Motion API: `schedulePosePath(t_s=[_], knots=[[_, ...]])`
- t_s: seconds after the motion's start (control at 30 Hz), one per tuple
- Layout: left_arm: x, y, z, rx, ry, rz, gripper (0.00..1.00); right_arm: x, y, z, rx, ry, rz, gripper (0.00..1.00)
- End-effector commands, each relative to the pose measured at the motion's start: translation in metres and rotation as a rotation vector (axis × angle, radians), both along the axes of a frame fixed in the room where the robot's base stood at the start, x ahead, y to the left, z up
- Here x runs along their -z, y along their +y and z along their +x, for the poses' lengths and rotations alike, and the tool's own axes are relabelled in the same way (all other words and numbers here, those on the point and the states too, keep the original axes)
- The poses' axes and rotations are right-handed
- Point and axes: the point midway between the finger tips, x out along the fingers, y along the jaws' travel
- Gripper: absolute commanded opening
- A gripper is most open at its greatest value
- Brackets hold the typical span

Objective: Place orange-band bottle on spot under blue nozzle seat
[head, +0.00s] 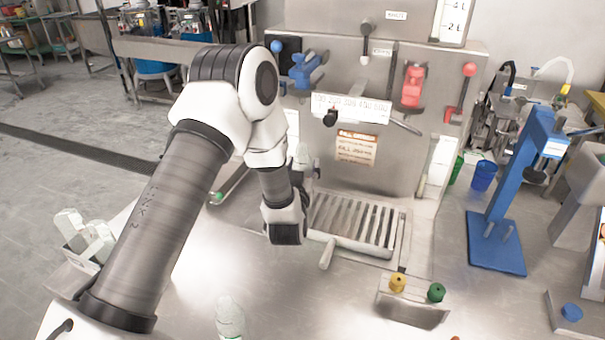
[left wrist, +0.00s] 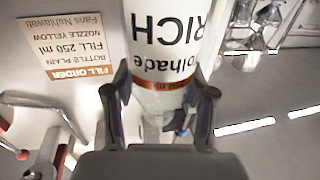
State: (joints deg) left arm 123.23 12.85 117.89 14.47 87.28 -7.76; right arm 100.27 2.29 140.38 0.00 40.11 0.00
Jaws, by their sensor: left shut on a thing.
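My left gripper (left wrist: 158,100) is shut on a white bottle (left wrist: 166,35) with an orange band near its gripped end, seen upside down in the left wrist view. In the head view my left arm hides most of this gripper and the bottle, in front of the steel machine. A blue nozzle seat (head: 304,70) is on the upper left of the machine's front, above my wrist. The spot below it is hidden behind my arm. A red seat (head: 412,86) is farther right. My right gripper is not in view.
A slotted drip tray (head: 352,222) juts from the machine's base, right of my wrist. A holder with a yellow cap (head: 397,281) and a green cap (head: 436,292) is in front. A clear bottle (head: 229,318) stands at the near edge. A blue press (head: 496,240) stands right.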

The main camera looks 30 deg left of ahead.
Motion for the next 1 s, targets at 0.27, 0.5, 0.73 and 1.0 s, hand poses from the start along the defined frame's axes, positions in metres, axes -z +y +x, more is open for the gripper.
schedulePosePath(t_s=[0.27, 0.5, 0.73, 1.0], knots=[[0.035, 0.000, 0.000, 0.001, 0.002, 0.000, 0.34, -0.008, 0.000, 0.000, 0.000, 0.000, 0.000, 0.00], [0.038, 0.000, 0.000, 0.000, 0.002, -0.001, 0.34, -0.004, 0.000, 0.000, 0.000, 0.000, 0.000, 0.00], [0.037, 0.000, 0.000, 0.000, 0.001, -0.002, 0.80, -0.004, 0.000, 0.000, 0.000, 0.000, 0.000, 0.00], [0.031, 0.000, 0.000, 0.000, 0.000, -0.001, 0.80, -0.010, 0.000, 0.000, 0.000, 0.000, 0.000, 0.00]])
